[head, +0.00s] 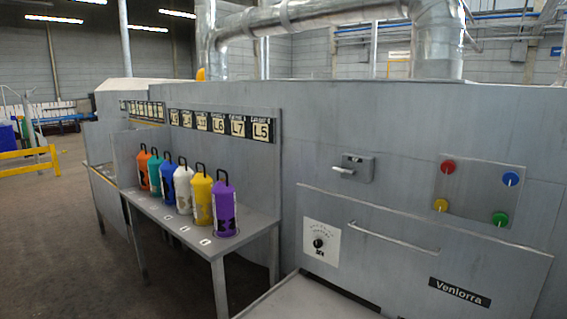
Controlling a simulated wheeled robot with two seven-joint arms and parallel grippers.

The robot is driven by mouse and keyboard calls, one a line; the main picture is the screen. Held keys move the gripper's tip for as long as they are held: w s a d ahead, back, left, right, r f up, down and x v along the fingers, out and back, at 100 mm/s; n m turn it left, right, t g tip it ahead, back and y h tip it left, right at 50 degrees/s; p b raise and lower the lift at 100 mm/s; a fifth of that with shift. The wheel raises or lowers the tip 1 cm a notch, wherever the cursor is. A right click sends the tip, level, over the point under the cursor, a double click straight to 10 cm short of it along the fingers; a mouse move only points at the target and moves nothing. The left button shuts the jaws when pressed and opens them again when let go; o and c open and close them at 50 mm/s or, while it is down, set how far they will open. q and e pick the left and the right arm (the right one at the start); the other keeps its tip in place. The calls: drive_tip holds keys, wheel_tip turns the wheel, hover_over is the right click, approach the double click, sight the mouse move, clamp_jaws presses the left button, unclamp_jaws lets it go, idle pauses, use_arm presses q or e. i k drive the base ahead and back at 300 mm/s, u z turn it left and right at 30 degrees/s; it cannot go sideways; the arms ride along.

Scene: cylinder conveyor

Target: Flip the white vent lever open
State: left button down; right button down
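A small pale lever (343,170) sticks out to the left from a grey mounting plate (359,167) on the front of the large grey machine (310,130). It is the only lever-like part I can make out on the machine, and it lies close to level. Neither of my grippers is in the head view, so nothing of mine touches the lever.
Right of the lever is a panel with red (448,166), blue (510,179), yellow (440,205) and green (500,219) knobs. Below are a dial (319,243) and a door handle (393,237). Left, a table (249,224) holds several coloured cylinders (202,198).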

sight(352, 172)
drive_tip(key=u, duration=0.2)
drive_tip(key=i, duration=1.15)
drive_tip(key=z, duration=0.6)
